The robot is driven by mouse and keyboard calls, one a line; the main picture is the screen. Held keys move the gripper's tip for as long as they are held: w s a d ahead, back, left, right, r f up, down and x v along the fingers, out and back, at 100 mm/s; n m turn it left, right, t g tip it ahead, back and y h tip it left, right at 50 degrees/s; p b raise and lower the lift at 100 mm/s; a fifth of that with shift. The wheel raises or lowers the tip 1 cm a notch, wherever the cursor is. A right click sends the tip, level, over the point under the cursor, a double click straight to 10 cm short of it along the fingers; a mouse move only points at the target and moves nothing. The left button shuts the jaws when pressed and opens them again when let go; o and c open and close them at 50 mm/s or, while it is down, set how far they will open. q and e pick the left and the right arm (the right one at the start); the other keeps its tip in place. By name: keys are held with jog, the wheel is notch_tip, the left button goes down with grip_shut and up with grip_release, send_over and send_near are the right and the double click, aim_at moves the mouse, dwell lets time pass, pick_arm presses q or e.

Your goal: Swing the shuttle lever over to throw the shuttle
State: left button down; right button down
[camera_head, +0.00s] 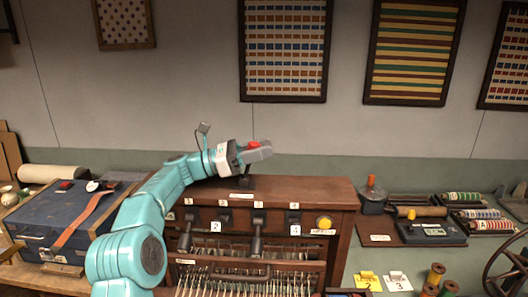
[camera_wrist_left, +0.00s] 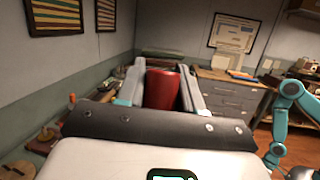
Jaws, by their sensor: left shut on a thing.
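In the left wrist view the red knob (camera_wrist_left: 162,88) sits between the two grey fingers. The lever's shaft is hidden in both views. A dark mount (camera_head: 243,182) with a pale label shows on the loom's top below the gripper. My right gripper is not in view.
Loom front has labelled switches, dark levers (camera_head: 257,235) and a yellow button (camera_head: 324,222). Left stands a blue case (camera_head: 50,215) with an orange strap. Right are a dark device (camera_head: 432,233) and thread spools (camera_head: 437,272). The air above the loom is clear.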

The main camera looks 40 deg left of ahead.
pick_arm(q)
jog(key=shift+f, duration=0.45)
jog(key=c, duration=0.8)
grip_release()
jog(key=shift+r, duration=0.15)
jog(key=shift+a, duration=0.1)
jog(key=b+v, duration=0.1)
jog(key=v, duration=0.1)
jog(key=shift+s+a+f, duration=0.2)
jog(key=shift+f, duration=0.05)
jog(key=s+a, duration=0.2)
jog(key=a, duration=0.1)
jog(key=s+a, duration=0.5)
jog(key=shift+a+r+p, duration=0.25)
jog(key=shift+a+p, duration=0.1)
jog(key=shift+s+a+f, duration=0.1)
jog(key=shift+s+a, duration=0.3)
jog(key=shift+a, duration=0.05)
